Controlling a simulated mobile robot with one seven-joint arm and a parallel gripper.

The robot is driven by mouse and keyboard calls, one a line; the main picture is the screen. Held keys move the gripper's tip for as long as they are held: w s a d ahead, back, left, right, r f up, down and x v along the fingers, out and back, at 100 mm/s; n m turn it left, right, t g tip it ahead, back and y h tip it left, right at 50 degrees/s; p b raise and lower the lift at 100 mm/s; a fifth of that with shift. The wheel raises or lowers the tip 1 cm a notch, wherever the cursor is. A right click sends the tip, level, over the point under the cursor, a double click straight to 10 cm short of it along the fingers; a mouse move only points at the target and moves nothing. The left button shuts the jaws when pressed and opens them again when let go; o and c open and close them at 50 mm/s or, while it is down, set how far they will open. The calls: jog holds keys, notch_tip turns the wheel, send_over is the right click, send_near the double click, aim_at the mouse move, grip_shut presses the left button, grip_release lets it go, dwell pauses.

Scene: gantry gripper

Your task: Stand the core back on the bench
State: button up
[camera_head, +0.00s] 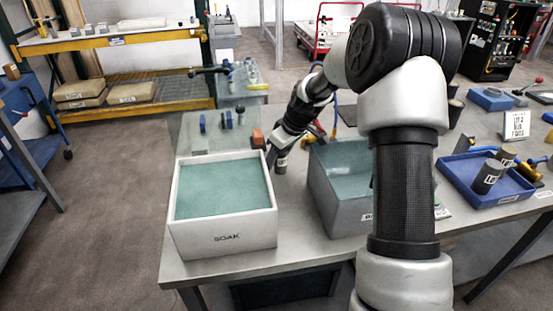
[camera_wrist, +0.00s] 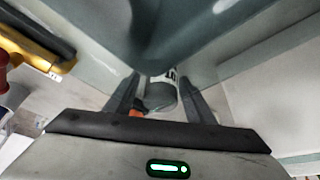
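The core is a dark grey cylinder with a white label. In the head view, the core (camera_head: 281,164) is upright or nearly so, low in the gap between the white SOAK tub and the grey bin. My gripper (camera_head: 284,145) points down at its top. In the wrist view, the core (camera_wrist: 162,98) shows between the two fingers of my gripper (camera_wrist: 161,82), with its label near the fingertips. I cannot tell if both fingers press on it, or if its base touches the bench (camera_head: 290,187).
The SOAK tub (camera_head: 222,240), with greenish contents, is close on the left. The grey bin (camera_head: 337,195) is close on the right. An orange block (camera_head: 257,138) lies behind the tub. A blue tray (camera_head: 468,192) with several labelled cylinders is at the right.

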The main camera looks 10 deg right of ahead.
jog(key=shift+r+p, duration=0.3)
jog(key=v, duration=1.1)
jog(key=shift+r, duration=0.35)
jog(key=shift+d, duration=0.15)
